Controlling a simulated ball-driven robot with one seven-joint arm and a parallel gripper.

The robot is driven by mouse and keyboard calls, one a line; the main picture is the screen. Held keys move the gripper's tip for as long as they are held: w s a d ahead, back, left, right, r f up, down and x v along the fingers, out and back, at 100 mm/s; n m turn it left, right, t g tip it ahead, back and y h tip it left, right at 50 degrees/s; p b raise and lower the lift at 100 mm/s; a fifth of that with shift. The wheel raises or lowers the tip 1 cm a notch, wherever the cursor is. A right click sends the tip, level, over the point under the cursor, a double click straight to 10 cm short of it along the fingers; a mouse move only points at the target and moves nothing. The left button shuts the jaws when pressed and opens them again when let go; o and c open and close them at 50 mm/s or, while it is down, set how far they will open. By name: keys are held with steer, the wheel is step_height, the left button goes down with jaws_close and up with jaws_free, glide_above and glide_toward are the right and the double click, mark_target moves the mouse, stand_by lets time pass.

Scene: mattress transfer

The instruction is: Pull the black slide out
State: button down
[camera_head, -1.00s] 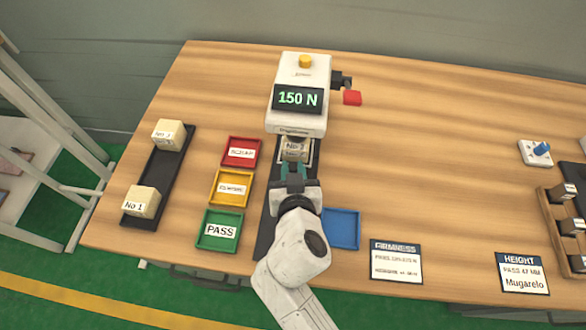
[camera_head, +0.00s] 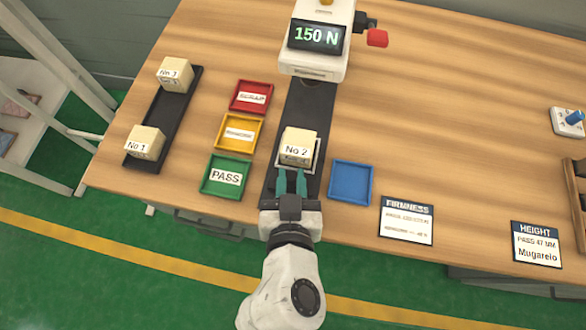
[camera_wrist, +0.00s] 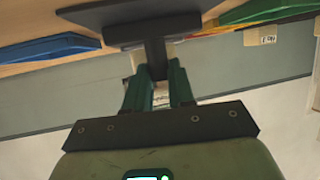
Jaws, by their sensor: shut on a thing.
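The black slide (camera_head: 308,104) extends out from under the white firmness tester (camera_head: 320,62) toward the table's front edge. A cream block marked No 2 (camera_head: 298,146) sits on it inside a white-outlined square. My gripper (camera_head: 291,182) is at the slide's front end, just before the block. In the wrist view my gripper's green fingers (camera_wrist: 158,84) are shut on a dark handle (camera_wrist: 155,55) below the slide's dark plate (camera_wrist: 130,18). The tester display reads 150 N.
Red (camera_head: 252,97), yellow (camera_head: 239,132) and green PASS (camera_head: 227,176) trays stand left of the slide. A blue tray (camera_head: 350,182) stands close on its right. A black rack (camera_head: 163,117) holds blocks No 1 (camera_head: 145,142) and No 3 (camera_head: 175,74).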

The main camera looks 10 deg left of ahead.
steer(key=shift+s+a+f, duration=0.1)
steer(key=shift+s, duration=0.1)
steer(key=c, duration=1.2)
jaws_free()
steer(key=shift+s, duration=0.1)
steer(key=shift+o, duration=1.2)
steer(key=b+v, duration=0.1)
steer(key=v, duration=0.9)
steer(key=shift+s+r, duration=0.25)
steer(key=shift+s, duration=0.1)
